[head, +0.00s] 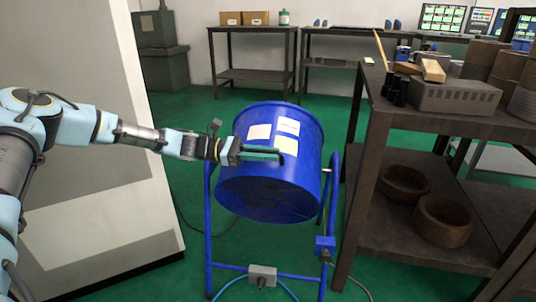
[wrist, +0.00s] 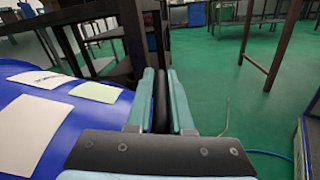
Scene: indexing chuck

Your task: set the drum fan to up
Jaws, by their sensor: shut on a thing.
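The blue drum fan (head: 305,170) hangs in a blue tube stand (head: 208,235), with pale labels on its side. Its dark open face (head: 268,200) is tilted downward and toward the head camera. My gripper (head: 264,153) reaches in from the left at the drum's side. In the wrist view, my gripper's teal fingers (wrist: 160,80) are closed on a black handle bar (wrist: 160,105), and the blue drum (wrist: 60,130) is at the left. In the head view the fingers hide most of the handle.
A dark shelf table (head: 440,122) with a grey box and stacked rings stands close on the right. A pale cabinet (head: 95,130) is at the left. A grey box (head: 262,272) and a blue box (head: 325,244) sit on the stand, with cables on the green floor.

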